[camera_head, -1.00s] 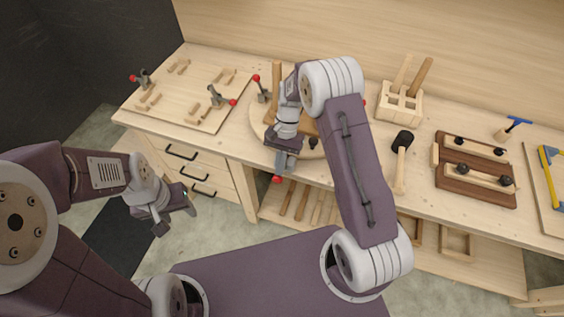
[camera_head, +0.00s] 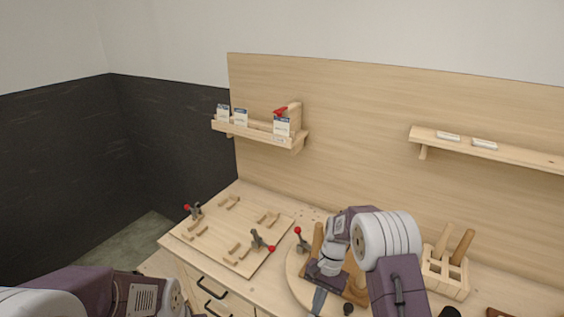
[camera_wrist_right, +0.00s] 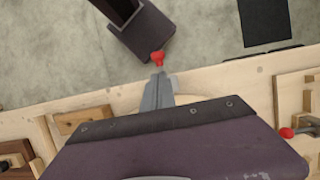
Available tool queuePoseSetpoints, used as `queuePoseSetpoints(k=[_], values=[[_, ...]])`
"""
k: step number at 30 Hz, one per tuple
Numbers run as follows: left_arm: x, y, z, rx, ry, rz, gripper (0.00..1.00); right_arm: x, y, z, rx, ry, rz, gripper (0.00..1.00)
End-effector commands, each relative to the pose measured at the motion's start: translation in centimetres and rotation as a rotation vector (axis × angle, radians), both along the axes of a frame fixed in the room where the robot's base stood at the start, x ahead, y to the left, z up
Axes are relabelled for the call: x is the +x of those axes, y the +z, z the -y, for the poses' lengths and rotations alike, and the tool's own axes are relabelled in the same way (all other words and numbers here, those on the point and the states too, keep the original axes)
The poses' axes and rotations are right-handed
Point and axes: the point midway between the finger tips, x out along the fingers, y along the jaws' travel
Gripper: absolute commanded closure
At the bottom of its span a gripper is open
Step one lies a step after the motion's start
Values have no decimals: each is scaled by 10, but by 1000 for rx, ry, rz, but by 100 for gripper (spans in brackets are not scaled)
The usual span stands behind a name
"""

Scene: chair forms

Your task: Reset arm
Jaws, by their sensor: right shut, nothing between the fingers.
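My right gripper (camera_head: 318,300) hangs over the round wooden board on the workbench in the head view, its fingers pointing down towards the bench's front edge. In the right wrist view the fingers of the right gripper (camera_wrist_right: 158,92) are together with nothing between them. A red knob (camera_wrist_right: 157,58) shows just beyond the fingertips there; I cannot tell whether they touch. My left arm comes in at the lower left of the head view, and its gripper is out of the frame.
A jig board (camera_head: 222,245) with wooden pegs and red-knobbed clamps lies on the bench's left. A wooden tool block (camera_head: 446,272) stands at the right. A shelf (camera_head: 262,134) with cards and another shelf (camera_head: 490,150) are on the back panel. Drawers (camera_head: 205,292) are below.

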Motion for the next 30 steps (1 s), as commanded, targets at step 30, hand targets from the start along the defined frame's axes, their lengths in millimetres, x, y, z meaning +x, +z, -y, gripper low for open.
queuePoseSetpoints(k=[30], values=[[0,-77,0,0,0,0,49,-127,-2,47,-140,554,446,100]])
